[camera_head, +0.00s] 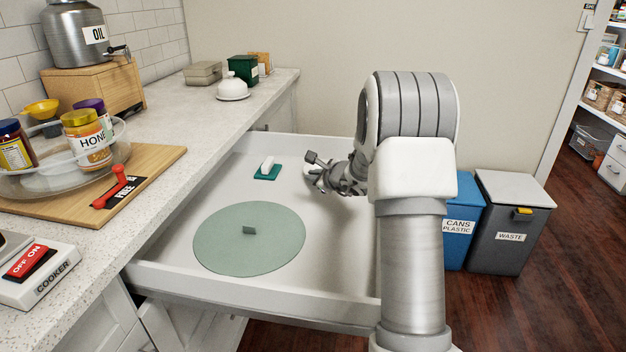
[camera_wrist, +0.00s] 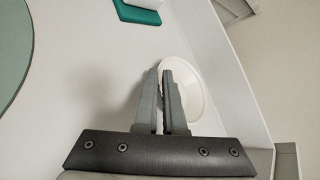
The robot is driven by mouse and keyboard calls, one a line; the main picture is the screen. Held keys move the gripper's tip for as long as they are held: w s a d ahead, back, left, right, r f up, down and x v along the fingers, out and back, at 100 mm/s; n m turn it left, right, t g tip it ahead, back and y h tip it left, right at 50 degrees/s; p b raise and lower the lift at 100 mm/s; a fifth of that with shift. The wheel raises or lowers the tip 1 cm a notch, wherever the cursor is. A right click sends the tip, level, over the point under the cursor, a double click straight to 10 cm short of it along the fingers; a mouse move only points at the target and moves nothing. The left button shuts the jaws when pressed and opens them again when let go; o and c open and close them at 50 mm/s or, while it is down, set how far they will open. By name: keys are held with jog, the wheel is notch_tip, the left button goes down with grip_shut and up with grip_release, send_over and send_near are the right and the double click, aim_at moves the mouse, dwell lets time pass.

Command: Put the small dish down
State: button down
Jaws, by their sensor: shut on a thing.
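The small dish (camera_wrist: 197,98) is white and round, seen beside and partly behind my fingers in the wrist view. My gripper (camera_wrist: 166,78) is shut on it, with the two fingers close together near its left part. In the head view my gripper (camera_head: 322,176) is low inside the open white drawer (camera_head: 190,284), toward its far right part. There the dish is mostly hidden by my gripper. I cannot tell whether the dish touches the drawer floor.
In the drawer lie a round green mat (camera_head: 225,252) with a small grey-green piece (camera_head: 249,230), and a teal base (camera_head: 267,177) with a white piece on top. The counter (camera_head: 200,140) borders the left. Blue and grey bins (camera_head: 505,235) stand right.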

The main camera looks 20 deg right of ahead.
jog(key=c, duration=1)
grip_release()
jog(key=shift+r, duration=0.1)
jog(key=p+v, duration=0.2)
jog(key=v, duration=1)
jog(key=shift+d, duration=0.1)
